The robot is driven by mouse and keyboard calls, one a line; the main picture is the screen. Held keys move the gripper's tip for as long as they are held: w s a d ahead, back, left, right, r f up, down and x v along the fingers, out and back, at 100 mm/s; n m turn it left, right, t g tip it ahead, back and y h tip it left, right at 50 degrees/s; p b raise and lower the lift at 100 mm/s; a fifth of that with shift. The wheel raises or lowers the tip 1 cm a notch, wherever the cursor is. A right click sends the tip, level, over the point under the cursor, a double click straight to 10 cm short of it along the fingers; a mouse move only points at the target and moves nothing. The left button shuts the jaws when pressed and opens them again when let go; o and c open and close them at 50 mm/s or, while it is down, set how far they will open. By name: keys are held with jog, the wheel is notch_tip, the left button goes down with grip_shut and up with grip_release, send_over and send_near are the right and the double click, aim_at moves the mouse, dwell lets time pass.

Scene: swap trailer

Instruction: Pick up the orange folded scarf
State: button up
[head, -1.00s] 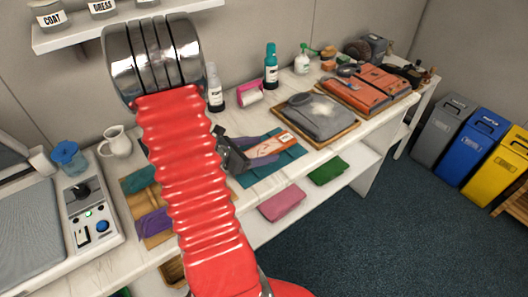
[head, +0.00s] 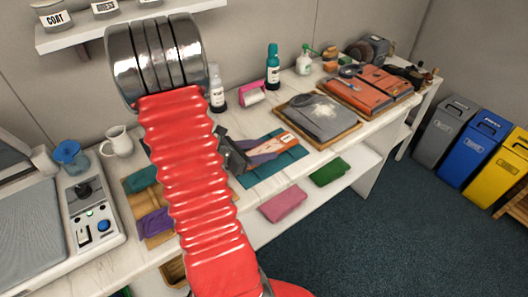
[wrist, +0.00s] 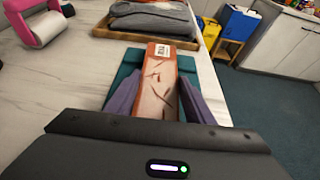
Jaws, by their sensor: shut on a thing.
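The orange folded scarf (wrist: 158,84), with a white label at its far end, lies lengthwise between the two purple fingers of my gripper (wrist: 158,102) in the wrist view. The fingers are shut on its long sides. A teal mat or cloth (wrist: 124,72) shows below the scarf; I cannot tell whether the scarf touches it. In the head view, the scarf (head: 284,140) shows beyond my dark gripper (head: 262,150), over the teal mat (head: 281,170). The gripper body and fingers hide its near part.
A grey folded garment on a wooden board (head: 346,137) lies just beyond. Pink (head: 284,204) and green (head: 329,170) cloths lie on the lower shelf.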

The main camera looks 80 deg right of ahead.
aim_at(262, 151)
jog(key=shift+r, duration=0.1)
notch_tip(262, 151, up, 10)
dwell(0.6)
